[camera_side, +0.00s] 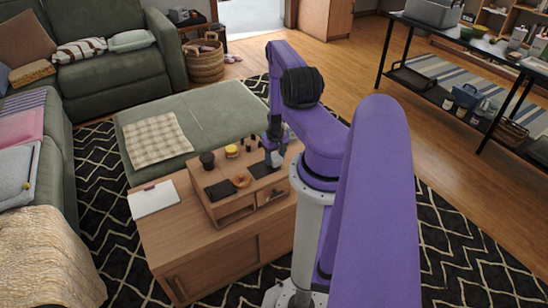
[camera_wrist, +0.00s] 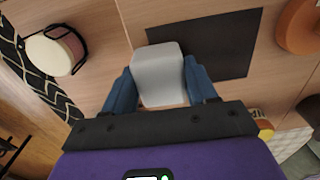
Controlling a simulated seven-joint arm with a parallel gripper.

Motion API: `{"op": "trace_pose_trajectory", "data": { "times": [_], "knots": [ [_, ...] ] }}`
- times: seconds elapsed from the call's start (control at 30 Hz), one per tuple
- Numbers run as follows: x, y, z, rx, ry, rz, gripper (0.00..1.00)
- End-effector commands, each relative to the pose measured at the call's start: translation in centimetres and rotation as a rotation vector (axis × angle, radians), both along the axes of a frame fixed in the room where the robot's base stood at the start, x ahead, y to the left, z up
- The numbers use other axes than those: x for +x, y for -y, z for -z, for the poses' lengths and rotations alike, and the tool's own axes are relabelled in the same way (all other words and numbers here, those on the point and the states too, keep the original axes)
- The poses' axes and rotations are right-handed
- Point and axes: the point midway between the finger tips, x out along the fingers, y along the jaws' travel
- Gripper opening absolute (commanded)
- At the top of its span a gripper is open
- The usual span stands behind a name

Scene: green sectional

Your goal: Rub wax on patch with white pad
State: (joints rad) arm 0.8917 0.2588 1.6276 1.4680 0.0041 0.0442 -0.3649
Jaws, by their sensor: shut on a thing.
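My gripper (camera_side: 274,150) is over the right part of the small wooden shelf unit. In the wrist view its blue fingers (camera_wrist: 160,90) are shut on the sides of a white pad (camera_wrist: 158,72). The pad also shows in the side view (camera_side: 274,158). A dark flat patch (camera_wrist: 222,45) lies on the wood under and beyond the pad, which overlaps part of it in the wrist view. The patch also shows in the side view (camera_side: 260,169). I cannot tell whether pad and patch touch. A second dark flat piece (camera_side: 220,190) lies to the left. No wax is clearly recognizable.
An orange round object (camera_side: 241,181) sits between the dark pieces. A yellow-topped jar (camera_side: 232,151) and a black cup (camera_side: 207,160) stand at the back. A white clipboard (camera_side: 153,200) lies on the wooden cabinet (camera_side: 195,245). A handled pale container (camera_wrist: 55,50) is left in the wrist view.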

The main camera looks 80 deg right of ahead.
Motion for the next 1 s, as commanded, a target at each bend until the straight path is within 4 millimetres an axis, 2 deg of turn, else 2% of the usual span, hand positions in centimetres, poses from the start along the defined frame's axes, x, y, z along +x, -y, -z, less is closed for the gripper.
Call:
{"op": "trace_pose_trajectory", "data": {
  "times": [1.0],
  "knots": [
    [4.4, -4.4, 0.3, -0.001, 0.001, -0.002, 0.33]
  ]
}}
